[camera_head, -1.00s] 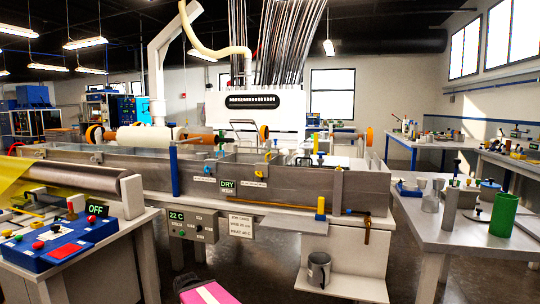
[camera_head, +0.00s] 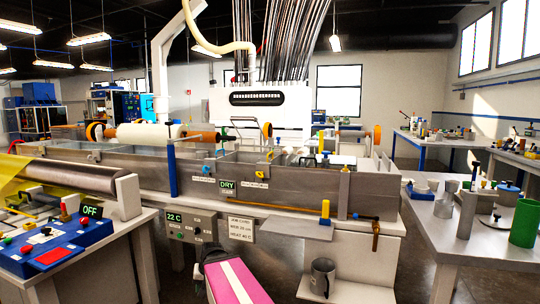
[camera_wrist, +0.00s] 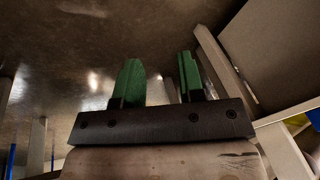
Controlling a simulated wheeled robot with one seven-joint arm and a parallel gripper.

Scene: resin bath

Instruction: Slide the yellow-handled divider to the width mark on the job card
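A tall yellow handle (camera_head: 321,140) stands up at the back of the long grey bath (camera_head: 295,180); I cannot make out the divider plate below it. A smaller yellow knob (camera_head: 270,155) sits at the bath's front wall. The job card (camera_head: 241,229) is a pale plate with small dark lettering, low on the bath's front; its width figure is too small to read. My gripper (camera_wrist: 160,80) shows two green fingers, apart with nothing between them, in the wrist view. In the head view only my pink and white arm shows, at the bottom, below the card; the fingers are hidden.
A shelf (camera_head: 297,229) with a yellow-and-blue upright (camera_head: 325,212) juts from the bath front. A grey mug (camera_head: 322,276) stands on a lower ledge. A control table (camera_head: 110,228) is at left, and a bench with a green cup (camera_head: 524,222) at right.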

